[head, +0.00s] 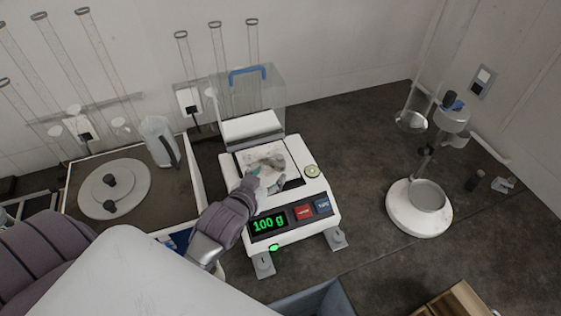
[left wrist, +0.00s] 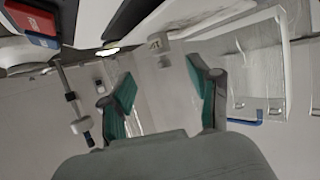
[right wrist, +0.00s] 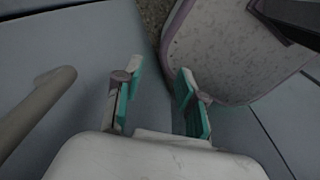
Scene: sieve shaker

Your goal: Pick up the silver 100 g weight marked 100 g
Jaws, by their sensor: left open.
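The balance (head: 262,222) stands in the middle of the head view with its green display reading 100 g. On its pan is a blurred silvery shape (head: 268,160), which seems to be the 100 g weight. In the left wrist view a small pale piece with a dark mark (left wrist: 158,42), likely the weight, shows just beyond the fingertips, between their lines. My left gripper (head: 266,182) is over the pan, open, with its green-padded fingers apart (left wrist: 162,76). My right gripper (right wrist: 157,80) is open and empty, away from the balance and outside the head view.
A clear shield with a blue handle (head: 247,76) stands behind the pan. A small round gold-rimmed disc (head: 312,171) is at the pan's right. A white-based stand (head: 400,215) is at the right. A blue bin (head: 315,300) is in front. The dark bench between balance and stand is clear.

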